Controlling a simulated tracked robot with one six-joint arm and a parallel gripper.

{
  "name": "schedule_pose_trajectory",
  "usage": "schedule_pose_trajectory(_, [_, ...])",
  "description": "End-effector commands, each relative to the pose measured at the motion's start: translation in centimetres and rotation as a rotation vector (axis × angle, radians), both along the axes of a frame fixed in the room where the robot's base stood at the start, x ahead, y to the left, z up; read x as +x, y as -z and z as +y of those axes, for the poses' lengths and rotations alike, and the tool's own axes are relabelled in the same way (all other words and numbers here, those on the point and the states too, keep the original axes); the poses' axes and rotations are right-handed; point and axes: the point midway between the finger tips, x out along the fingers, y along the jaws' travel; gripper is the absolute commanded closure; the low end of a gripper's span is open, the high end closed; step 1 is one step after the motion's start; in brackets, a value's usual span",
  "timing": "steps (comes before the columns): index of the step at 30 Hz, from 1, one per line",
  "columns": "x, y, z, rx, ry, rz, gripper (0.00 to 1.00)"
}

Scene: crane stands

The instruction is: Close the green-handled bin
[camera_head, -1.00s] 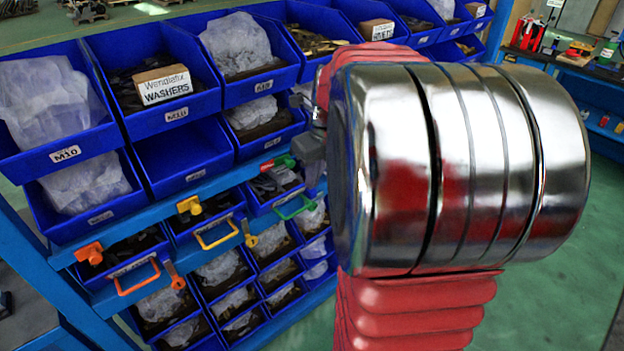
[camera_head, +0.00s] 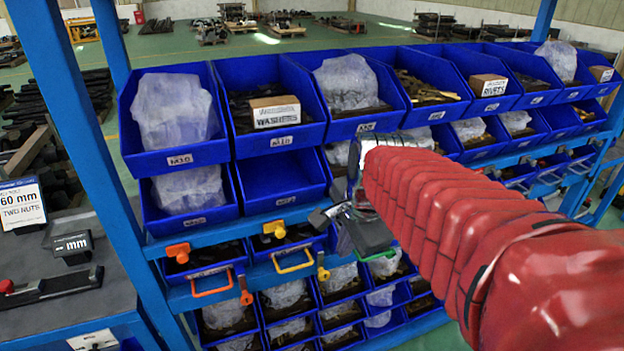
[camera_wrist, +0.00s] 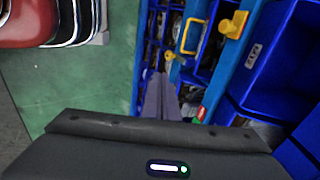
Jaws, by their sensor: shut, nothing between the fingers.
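The green handle (camera_head: 378,254) of the green-handled bin shows just below my gripper in the head view, partly covered by it. The bin is in the row under the blue rail, right of the yellow-handled bin. My gripper hides much of its front, so I cannot tell how far out it stands. My gripper (camera_head: 321,217) is shut and empty in front of that row, its fingers pointing left. In the wrist view the shut fingers (camera_wrist: 160,80) reach towards the yellow handle (camera_wrist: 193,36). A green and red latch (camera_wrist: 201,113) lies just right of them.
Orange (camera_head: 212,283) and yellow handles (camera_head: 294,262) hang to the left, with latches beside them. Larger blue bins (camera_head: 275,197) stand above, close to my arm. A grey bench (camera_head: 75,300) stands at the left. Green floor (camera_wrist: 95,85) is open in front of the rack.

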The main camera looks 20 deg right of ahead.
Motion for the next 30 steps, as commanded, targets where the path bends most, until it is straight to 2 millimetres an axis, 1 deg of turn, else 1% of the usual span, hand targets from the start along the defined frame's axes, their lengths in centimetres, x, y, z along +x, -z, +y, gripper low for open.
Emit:
schedule_pose_trajectory(1, [-0.5,-0.2,1.0,-0.032,-0.089,-0.006,1.00])
schedule_pose_trajectory(9, [-3.1,-0.4,5.2,-0.229,-0.599,-0.031,1.00])
schedule_pose_trajectory(15, [-5.3,-0.2,7.8,-0.387,-0.968,-0.051,1.00])
schedule_pose_trajectory(21, [-7.2,0.2,9.8,-0.535,-1.293,-0.070,1.00])
schedule_pose_trajectory(25, [-7.9,0.4,10.4,-0.594,-1.413,-0.075,1.00])
schedule_pose_trajectory(30, [-8.1,0.6,10.6,-0.614,-1.455,-0.075,1.00])
